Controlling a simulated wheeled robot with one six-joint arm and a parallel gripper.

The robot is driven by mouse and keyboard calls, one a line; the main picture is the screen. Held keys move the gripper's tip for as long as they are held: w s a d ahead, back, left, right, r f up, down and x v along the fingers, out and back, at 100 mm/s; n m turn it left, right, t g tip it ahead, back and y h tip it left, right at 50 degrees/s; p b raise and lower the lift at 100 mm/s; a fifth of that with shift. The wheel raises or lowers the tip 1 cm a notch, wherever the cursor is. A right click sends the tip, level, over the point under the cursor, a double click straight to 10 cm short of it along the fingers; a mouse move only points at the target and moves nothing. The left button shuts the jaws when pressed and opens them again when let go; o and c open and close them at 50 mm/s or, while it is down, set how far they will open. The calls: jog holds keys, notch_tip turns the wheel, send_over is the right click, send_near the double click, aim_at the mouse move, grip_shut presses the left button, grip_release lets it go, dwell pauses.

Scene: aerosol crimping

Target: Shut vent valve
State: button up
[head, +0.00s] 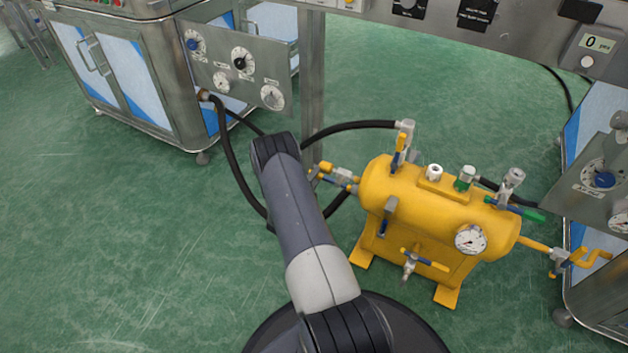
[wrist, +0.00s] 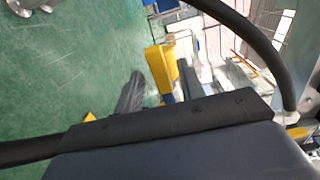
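A yellow tank (head: 440,212) carries several valves, and I cannot read which is labelled the vent valve. At its left end is a valve with yellow and blue parts (head: 342,178), close to my arm's far end. In the wrist view, my gripper (wrist: 160,75) has two dark fingers standing apart. A yellow handle (wrist: 158,68) with a blue part below it shows between the fingers, nearer the right one. I cannot tell whether either finger touches it.
A black hose (head: 345,128) runs to the top-left valve (head: 405,140), and a hose (wrist: 240,25) arcs across the wrist view's upper right. A cabinet with a gauge panel (head: 240,65) stands at the left. A gauge (head: 471,240) sits on the tank. Green floor at left is clear.

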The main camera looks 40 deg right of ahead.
jog(key=shift+w+d, duration=0.15)
jog(key=shift+w, duration=0.05)
jog(key=shift+c, duration=0.3)
grip_shut()
